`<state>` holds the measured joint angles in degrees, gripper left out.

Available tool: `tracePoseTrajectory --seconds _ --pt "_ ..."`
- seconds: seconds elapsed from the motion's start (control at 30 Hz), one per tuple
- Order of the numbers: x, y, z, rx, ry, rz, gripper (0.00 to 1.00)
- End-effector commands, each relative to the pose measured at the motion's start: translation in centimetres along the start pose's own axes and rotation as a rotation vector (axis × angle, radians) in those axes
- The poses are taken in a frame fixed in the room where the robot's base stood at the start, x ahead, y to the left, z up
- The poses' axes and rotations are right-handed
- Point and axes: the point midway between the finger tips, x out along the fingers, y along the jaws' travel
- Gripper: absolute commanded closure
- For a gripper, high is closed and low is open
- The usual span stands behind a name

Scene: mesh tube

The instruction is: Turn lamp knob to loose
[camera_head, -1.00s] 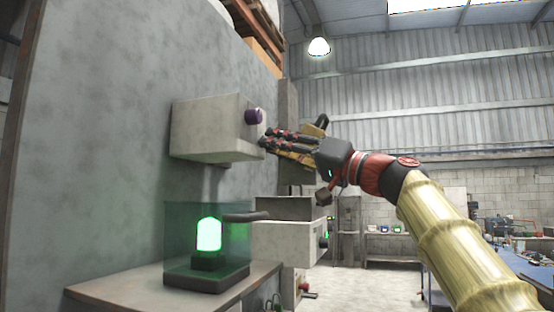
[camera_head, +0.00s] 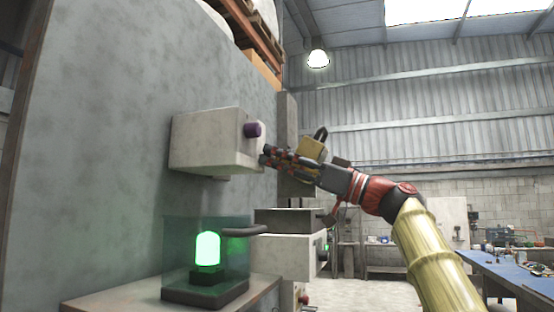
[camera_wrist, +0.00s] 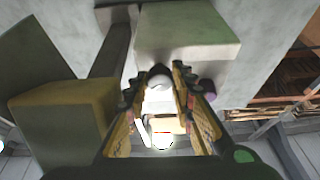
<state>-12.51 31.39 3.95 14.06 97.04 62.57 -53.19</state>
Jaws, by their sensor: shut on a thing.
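A pale grey box (camera_head: 205,140) is fixed to the wall, with a purple knob (camera_head: 252,130) on its front face. In the wrist view the purple knob (camera_wrist: 208,88) lies just right of my fingers. My gripper (camera_head: 266,154) is at the right edge of the box front, below and right of the purple knob. In the wrist view my gripper (camera_wrist: 157,82) is shut on a pale, rounded knob (camera_wrist: 158,76) on the box front. My fingers hide this knob in the head view. A green lamp (camera_head: 208,250) glows inside a clear case below. Which way the gripped knob is turned cannot be told.
The clear lamp case stands on a shelf (camera_head: 95,295) below the box. Another grey box (camera_head: 285,255) with a dark top is beyond it. A blue workbench (camera_head: 510,275) is at the right. Open room lies right of the box.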

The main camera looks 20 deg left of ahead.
Motion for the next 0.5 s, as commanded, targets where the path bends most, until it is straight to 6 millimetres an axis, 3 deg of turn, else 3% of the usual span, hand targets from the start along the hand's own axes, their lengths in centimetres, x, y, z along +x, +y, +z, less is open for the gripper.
tracePoseTrajectory --seconds 0.33,0.37,0.5 --pt "-0.03 0.23 0.32 0.002 -0.004 0.0 1.0" --pt "-0.03 0.24 0.32 0.002 -0.004 0.0 0.74" --pt "-0.02 0.18 0.23 0.001 -0.002 0.0 0.66"
